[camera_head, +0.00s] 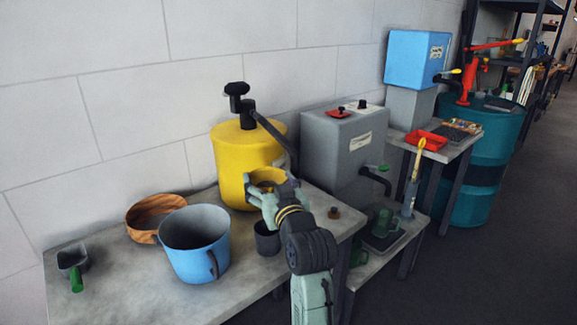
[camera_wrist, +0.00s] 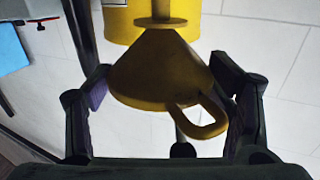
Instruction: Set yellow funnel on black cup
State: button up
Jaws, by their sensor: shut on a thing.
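The yellow funnel (camera_head: 266,176) is between the fingers of my gripper (camera_head: 268,190), in front of the yellow drum. In the wrist view the funnel (camera_wrist: 155,70) shows its cone, narrow spout and loop handle, with a finger of my gripper (camera_wrist: 160,88) on each side. My gripper is shut on it. The black cup (camera_head: 266,241) stands on the table just below my gripper in the head view, its right side close to my arm. The funnel appears higher than the cup and apart from it. My gripper hides part of the funnel.
On the table (camera_head: 120,290) are a blue pot (camera_head: 195,250), a wooden bowl (camera_head: 143,217), a green-handled scoop (camera_head: 74,270), a yellow drum (camera_head: 230,165) and a small brown knob (camera_head: 334,212). A grey machine (camera_head: 340,145) stands right of the drum. The front left of the table is clear.

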jog(key=shift+s+a, duration=0.15)
jog(key=shift+a, duration=0.05)
jog(key=shift+a+f+b, duration=0.15)
jog(key=shift+f+b, duration=0.35)
notch_tip(320, 180, down, 6)
jog(key=b, duration=0.4)
jog(key=shift+r, duration=0.25)
jog(key=shift+s, duration=0.25)
dwell(0.7)
jog(key=shift+f+b, duration=2.25)
jog(key=shift+f, duration=0.4)
dwell(0.5)
jog(key=o, duration=1.3)
jog(key=shift+c, duration=0.2)
